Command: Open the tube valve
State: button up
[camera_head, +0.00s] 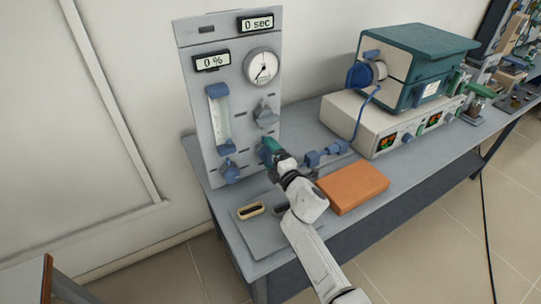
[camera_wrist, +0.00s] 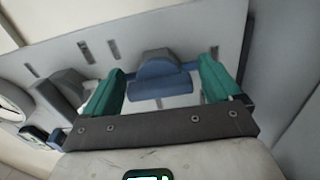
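A grey upright panel (camera_head: 207,150) carries knobs, a gauge and a glass flow tube. A blue knob (camera_wrist: 158,80) on the panel sits between my fingers in the wrist view. My gripper (camera_wrist: 163,82) is open, its green fingers on either side of that knob; I see no clear contact. In the head view my gripper (camera_head: 268,150) is at the panel's lower right and largely hides this knob. A grey knob (camera_head: 265,115) sits above it. The flow tube (camera_head: 220,117) has a blue knob (camera_head: 229,171) below it. I cannot tell which knob is the tube valve.
Displays read 0 % (camera_head: 212,61) and 0 sec (camera_head: 256,22) beside a round gauge (camera_head: 262,67). The bench (camera_head: 262,229) holds an orange block (camera_head: 353,186), a small tan-rimmed item (camera_head: 251,210), a blue fitting (camera_head: 326,153) and a green-topped furnace (camera_head: 415,65) on a white base.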

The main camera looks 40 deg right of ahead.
jog(key=shift+o, duration=0.5)
jog(key=p+v, duration=0.1)
jog(key=v, duration=0.9)
jog(key=shift+s, duration=0.35)
jog(key=shift+a+r, duration=0.1)
jog(key=shift+r, duration=0.05)
